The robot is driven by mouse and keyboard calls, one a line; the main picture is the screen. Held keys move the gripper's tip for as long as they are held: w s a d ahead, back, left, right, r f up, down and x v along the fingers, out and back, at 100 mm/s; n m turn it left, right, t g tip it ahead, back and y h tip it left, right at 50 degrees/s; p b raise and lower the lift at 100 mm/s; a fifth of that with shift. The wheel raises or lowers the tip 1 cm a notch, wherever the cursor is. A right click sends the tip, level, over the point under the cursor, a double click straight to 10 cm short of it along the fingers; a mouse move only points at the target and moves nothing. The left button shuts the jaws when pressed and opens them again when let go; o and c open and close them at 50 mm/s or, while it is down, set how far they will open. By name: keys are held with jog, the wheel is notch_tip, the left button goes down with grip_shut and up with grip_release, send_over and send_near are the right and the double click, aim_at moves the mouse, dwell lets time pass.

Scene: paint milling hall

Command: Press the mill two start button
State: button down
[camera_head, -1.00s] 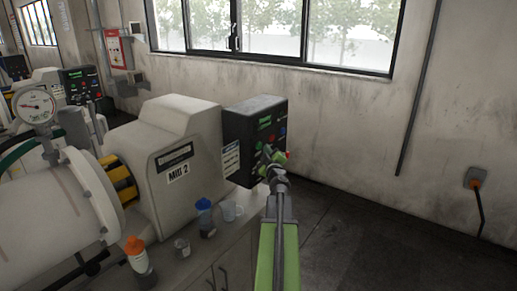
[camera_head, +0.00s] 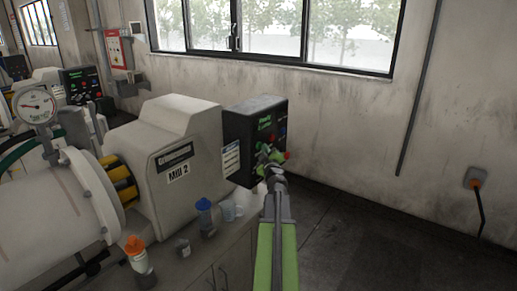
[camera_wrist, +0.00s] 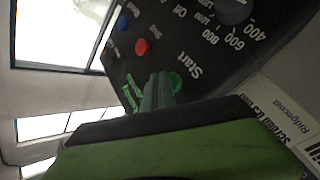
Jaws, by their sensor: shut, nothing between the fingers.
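The black control panel (camera_head: 255,137) is mounted on the end of the white housing labelled Mill 2 (camera_head: 180,150). In the wrist view the panel is close and tilted. The green start button (camera_wrist: 176,82) shows beside the word "Start". My gripper (camera_wrist: 160,84) is shut and empty. Its tip is right at the start button and hides part of it; I cannot tell whether it touches. In the head view my gripper (camera_head: 268,158) is in front of the panel's lower part.
A red button (camera_wrist: 142,47), a blue button (camera_wrist: 123,23) and a speed dial (camera_wrist: 234,9) are on the same panel. An orange-capped bottle (camera_head: 137,257), a blue-capped bottle (camera_head: 205,218) and cups stand below the mill housing. Open floor (camera_head: 350,235) lies to the right.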

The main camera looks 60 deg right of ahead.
jog(key=shift+w, duration=0.35)
dwell(0.5)
jog(key=shift+s, duration=0.85)
jog(key=shift+s, duration=0.1)
jog(key=s, duration=0.4)
jog(key=shift+s, duration=0.4)
dwell(0.3)
